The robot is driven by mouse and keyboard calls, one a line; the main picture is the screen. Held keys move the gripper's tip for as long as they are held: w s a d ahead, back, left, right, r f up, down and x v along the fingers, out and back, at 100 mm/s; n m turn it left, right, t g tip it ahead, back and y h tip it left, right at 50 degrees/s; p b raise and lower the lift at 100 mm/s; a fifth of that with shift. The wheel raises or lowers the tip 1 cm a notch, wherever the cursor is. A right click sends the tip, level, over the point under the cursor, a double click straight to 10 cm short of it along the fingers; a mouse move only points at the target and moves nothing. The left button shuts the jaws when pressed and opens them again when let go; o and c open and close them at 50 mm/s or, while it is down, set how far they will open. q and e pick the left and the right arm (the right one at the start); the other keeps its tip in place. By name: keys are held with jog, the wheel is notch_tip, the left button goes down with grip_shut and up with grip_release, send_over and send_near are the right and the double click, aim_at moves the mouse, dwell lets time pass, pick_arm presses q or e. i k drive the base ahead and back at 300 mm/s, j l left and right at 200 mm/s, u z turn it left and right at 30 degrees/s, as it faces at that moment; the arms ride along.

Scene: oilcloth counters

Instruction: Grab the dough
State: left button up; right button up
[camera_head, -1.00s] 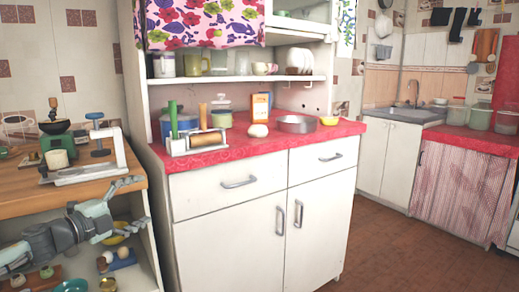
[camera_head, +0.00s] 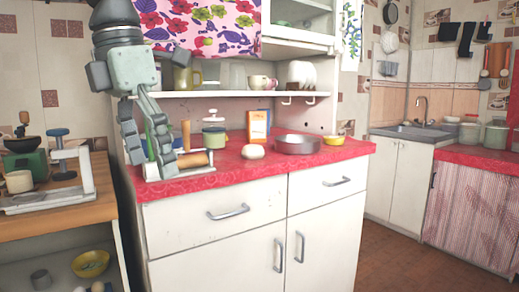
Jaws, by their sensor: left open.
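The dough (camera_head: 253,151) is a small pale round lump on the red oilcloth counter (camera_head: 227,169), near the front edge at the middle of the cabinet. My left gripper (camera_head: 153,168) points down at the left end of this counter, in front of the rolling pin holder. Its fingers are apart and hold nothing. The dough lies clear of it, to the right. My right gripper is not in view.
A rolling pin (camera_head: 192,160) in its white holder stands left of the dough. A grey metal pan (camera_head: 297,144) stands close to its right. An orange box (camera_head: 258,126) and a lidded pot (camera_head: 214,137) stand behind. A shelf (camera_head: 225,93) hangs above.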

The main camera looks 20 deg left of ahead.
aim_at(252, 151)
jog(key=i, duration=1.6)
